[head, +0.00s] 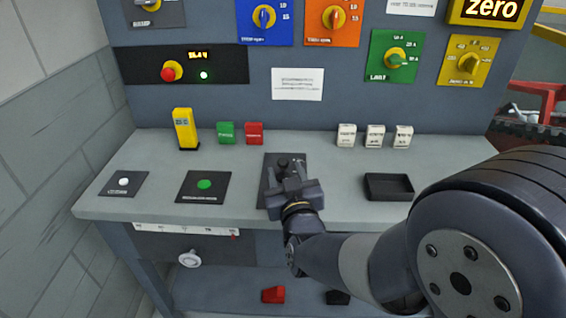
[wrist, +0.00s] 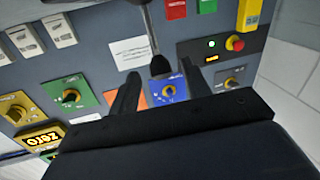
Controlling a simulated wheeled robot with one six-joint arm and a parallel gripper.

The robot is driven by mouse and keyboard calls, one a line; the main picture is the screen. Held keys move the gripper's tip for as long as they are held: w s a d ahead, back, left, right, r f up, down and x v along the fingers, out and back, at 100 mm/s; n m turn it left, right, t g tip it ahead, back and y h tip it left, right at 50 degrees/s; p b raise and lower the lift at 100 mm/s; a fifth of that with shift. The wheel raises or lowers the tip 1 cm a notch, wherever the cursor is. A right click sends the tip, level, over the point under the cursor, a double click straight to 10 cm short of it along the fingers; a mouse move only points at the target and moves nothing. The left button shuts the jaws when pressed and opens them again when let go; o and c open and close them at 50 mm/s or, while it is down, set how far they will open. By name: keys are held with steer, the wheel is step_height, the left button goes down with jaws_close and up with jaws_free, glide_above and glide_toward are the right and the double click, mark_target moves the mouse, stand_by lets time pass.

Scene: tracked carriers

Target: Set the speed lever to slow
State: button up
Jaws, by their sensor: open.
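The speed lever appears to be the one on the black plate (head: 271,163) in the middle of the desk; its label is not readable. Its dark knob (head: 283,162) shows just beyond my gripper (head: 284,172), which covers most of the plate. In the wrist view the lever is a metal rod (wrist: 149,25) ending in a black knob (wrist: 160,67). The knob lies between the two fingertips of my gripper (wrist: 160,76) in the picture. The fingers are open, with a gap on each side of the knob. I cannot tell the lever's setting.
A yellow post (head: 185,128), a green block (head: 226,132) and a red block (head: 254,133) stand left of the lever. White switches (head: 374,136) and a black tray (head: 388,187) are to the right. A green button (head: 204,184) sits left. Dials line the upright panel.

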mark_target(285, 168)
steer(key=shift+w+a, duration=0.2)
steer(key=shift+w, duration=0.75)
steer(key=shift+w+a, duration=0.15)
steer(key=shift+w, duration=0.8)
steer(key=shift+c, duration=0.3)
jaws_close()
